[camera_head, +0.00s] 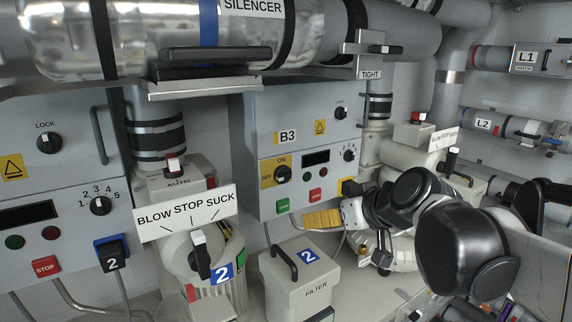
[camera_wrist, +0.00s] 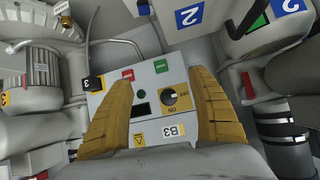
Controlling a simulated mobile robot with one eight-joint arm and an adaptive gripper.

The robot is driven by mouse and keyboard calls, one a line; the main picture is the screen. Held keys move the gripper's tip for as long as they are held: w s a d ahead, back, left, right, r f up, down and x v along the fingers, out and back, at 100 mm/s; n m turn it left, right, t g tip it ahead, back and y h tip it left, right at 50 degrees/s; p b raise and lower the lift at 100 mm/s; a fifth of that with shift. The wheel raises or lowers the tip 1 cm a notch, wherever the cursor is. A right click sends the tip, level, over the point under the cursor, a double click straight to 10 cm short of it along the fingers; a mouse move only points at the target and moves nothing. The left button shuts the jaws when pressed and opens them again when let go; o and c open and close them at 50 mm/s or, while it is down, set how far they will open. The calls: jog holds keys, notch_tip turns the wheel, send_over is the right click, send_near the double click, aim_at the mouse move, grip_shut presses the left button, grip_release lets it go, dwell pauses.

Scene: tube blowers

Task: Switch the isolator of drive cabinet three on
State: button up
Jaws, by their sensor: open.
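Drive cabinet B3 (camera_head: 330,130) is a grey wall box in the middle of the head view. Its black isolator knob (camera_head: 283,174), marked ON above and OFF at left, is on the lower left of its front. I cannot tell for certain which mark it points to. My gripper (camera_head: 322,218), with yellow ribbed fingers, is in front of the cabinet's lower edge, right of and below the knob. In the wrist view the open, empty fingers of my gripper (camera_wrist: 160,82) frame the cabinet face, with the isolator knob (camera_wrist: 169,97) between them, nearer the right finger and apart from both.
A green and a red STOP button (camera_head: 315,196) are below the knob. A small selector (camera_head: 349,155) and a LOCK knob (camera_head: 340,113) are to its right. The filter box (camera_head: 300,275) with a black handle stands below. A blower with a lever (camera_head: 200,255) stands at left.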

jog(key=n+t+y, duration=0.2)
send_near(287, 176)
jog(key=w, duration=0.1)
jog(key=p+x, duration=0.2)
jog(key=x, duration=0.8)
jog(key=shift+a+f, duration=0.2)
jog(key=shift+f, duration=0.05)
jog(key=c, duration=1.2)
